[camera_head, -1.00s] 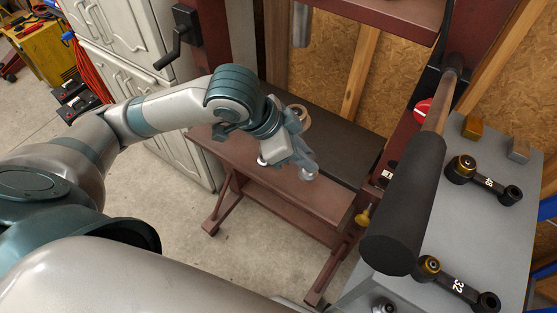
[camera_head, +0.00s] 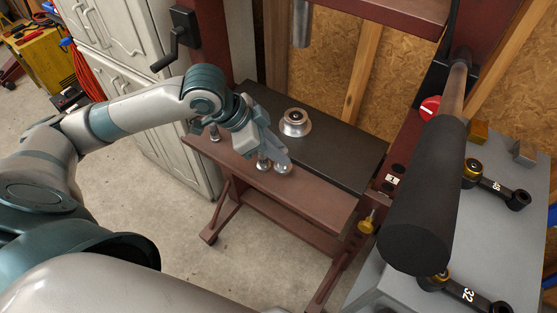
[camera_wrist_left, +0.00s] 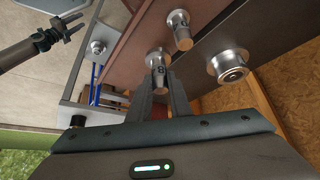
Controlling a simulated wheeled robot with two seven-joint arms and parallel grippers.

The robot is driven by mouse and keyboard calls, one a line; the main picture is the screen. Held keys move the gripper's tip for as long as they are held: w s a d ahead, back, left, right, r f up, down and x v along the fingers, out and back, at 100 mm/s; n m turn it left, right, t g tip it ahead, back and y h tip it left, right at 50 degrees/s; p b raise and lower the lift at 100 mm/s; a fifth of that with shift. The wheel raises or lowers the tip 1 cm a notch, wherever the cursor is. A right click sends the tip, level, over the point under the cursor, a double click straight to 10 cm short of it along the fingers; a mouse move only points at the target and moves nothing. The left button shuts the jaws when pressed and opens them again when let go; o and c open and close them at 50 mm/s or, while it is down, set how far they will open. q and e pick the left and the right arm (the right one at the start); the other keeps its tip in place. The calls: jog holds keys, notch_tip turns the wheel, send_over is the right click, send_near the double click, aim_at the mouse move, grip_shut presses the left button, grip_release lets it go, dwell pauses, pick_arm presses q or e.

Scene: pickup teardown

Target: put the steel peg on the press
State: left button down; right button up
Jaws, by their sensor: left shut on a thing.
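My left gripper (camera_head: 276,154) is shut on a small steel peg (camera_head: 283,169). The held peg also shows between the fingertips in the left wrist view (camera_wrist_left: 157,61). In the head view it is over the red front beam of the press (camera_head: 320,199); I cannot tell whether it touches. A similar steel piece (camera_head: 263,163) stands on the beam just left of it and shows in the wrist view (camera_wrist_left: 181,30). The dark press bed (camera_head: 345,160) lies behind.
A flanged steel ring (camera_head: 295,123) sits on the press bed. Another small steel piece (camera_head: 214,134) is at the beam's left end. A black-gripped lever (camera_head: 428,200) fills the right foreground, over a grey bench (camera_head: 510,225). The bed's right part is clear.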

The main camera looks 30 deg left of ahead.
aim_at(279, 166)
pick_arm(q)
notch_tip(279, 166, down, 3)
jog(key=shift+f, duration=0.5)
pick_arm(e)
jog(key=shift+s+d+f, duration=0.15)
jog(key=shift+s, duration=0.25)
jog(key=shift+s+d+f, duration=0.1)
jog(key=shift+s+f, duration=0.05)
jog(key=shift+s, duration=0.25)
pick_arm(q)
jog(key=shift+f, duration=0.15)
pick_arm(e)
jog(key=shift+w+r, duration=0.1)
jog(key=shift+w, duration=0.05)
pick_arm(q)
jog(key=c, duration=1.6)
grip_release()
